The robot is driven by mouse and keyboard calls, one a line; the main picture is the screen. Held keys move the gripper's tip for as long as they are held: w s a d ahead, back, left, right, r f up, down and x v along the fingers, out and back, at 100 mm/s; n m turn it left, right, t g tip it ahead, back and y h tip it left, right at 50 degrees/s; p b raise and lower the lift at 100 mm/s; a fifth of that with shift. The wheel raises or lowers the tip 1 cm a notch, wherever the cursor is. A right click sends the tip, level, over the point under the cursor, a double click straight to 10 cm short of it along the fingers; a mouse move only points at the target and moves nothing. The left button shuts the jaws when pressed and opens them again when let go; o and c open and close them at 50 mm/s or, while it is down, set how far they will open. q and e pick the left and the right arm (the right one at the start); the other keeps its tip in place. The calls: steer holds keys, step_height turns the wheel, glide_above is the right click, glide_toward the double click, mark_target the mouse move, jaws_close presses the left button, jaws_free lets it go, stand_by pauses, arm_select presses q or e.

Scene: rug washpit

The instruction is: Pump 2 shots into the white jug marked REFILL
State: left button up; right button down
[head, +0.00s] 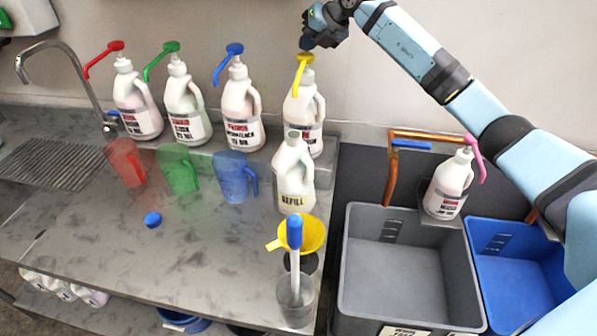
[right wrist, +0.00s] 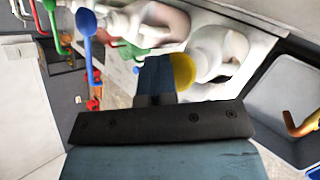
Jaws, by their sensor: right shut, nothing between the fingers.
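The white jug marked REFILL (head: 292,178) stands upright on the steel counter, its mouth towards the bottles. Right behind it stands a white bottle (head: 313,106) with a yellow pump (head: 304,62), whose spout points forward and down, above the jug's mouth in the picture. My right gripper (head: 306,43) is shut and empty, just above the yellow pump head. In the right wrist view the shut fingers (right wrist: 154,78) lie beside the yellow pump head (right wrist: 183,70); I cannot tell whether they touch it. My left gripper is not in view.
Bottles with red (head: 117,47), green (head: 171,48) and blue (head: 235,50) pumps stand left along the wall. Red, green and blue measuring jugs stand before them. A yellow funnel (head: 312,235) is in front of the jug. Grey (head: 350,250) and blue bins stand right.

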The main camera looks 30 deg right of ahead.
steer(key=shift+f, duration=0.4)
steer(key=shift+r+p, duration=0.3)
steer(key=shift+r, duration=0.55)
steer(key=shift+r, duration=0.2)
steer(key=shift+r+p, duration=1.8)
steer(key=shift+r, duration=1)
steer(key=shift+w, duration=0.1)
